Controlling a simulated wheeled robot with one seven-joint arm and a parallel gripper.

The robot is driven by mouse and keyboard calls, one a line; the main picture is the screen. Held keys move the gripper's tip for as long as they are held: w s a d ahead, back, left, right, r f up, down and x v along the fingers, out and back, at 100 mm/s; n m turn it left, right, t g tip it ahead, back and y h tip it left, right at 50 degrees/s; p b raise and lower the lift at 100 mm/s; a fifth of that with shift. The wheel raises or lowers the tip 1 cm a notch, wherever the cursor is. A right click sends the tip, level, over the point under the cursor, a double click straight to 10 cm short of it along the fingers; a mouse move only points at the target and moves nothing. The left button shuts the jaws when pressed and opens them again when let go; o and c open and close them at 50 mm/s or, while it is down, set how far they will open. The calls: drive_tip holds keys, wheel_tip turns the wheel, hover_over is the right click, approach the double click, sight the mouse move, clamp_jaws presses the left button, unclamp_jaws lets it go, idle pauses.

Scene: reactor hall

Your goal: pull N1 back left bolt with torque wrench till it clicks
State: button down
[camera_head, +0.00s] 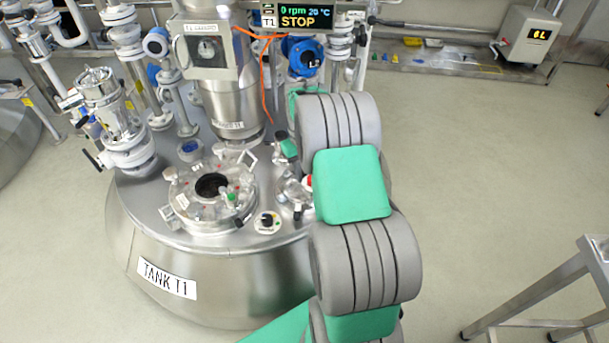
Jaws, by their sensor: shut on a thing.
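Tank T1 (222,275) stands in the middle left, a domed steel vessel with several nozzles on top. I cannot read an N1 label on any of them, so I cannot tell which nozzle or bolt is N1 back left. I cannot make out a torque wrench. My arm (366,262), grey and green, reaches up across the right side of the tank. My gripper is not visible; the arm's far end is hidden behind its own links. A small green and dark piece (288,146) shows just left of the arm, too small to identify.
A round manway (212,194) with a dark opening sits on the lid. A display (297,18) reads STOP, 0 rpm, 20 °C. An orange cable (264,75) hangs near the agitator column (227,100). A metal frame (560,285) stands at right. Floor between is clear.

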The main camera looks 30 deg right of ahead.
drive_tip(key=shift+d+f+b, duration=0.25)
drive_tip(key=shift+f+b, duration=0.1)
drive_tip(key=shift+f, duration=0.4)
drive_tip(key=w+a+f+m+b, duration=0.2)
drive_tip(key=w+a+f+m, duration=0.15)
drive_tip(key=a+m, duration=0.55)
drive_tip(key=shift+n+y, duration=0.3)
drive_tip(key=shift+n, duration=0.5)
drive_tip(key=r+p, duration=0.4)
drive_tip(key=shift+s+d+r, duration=0.25)
drive_tip(key=shift+s+d, duration=0.15)
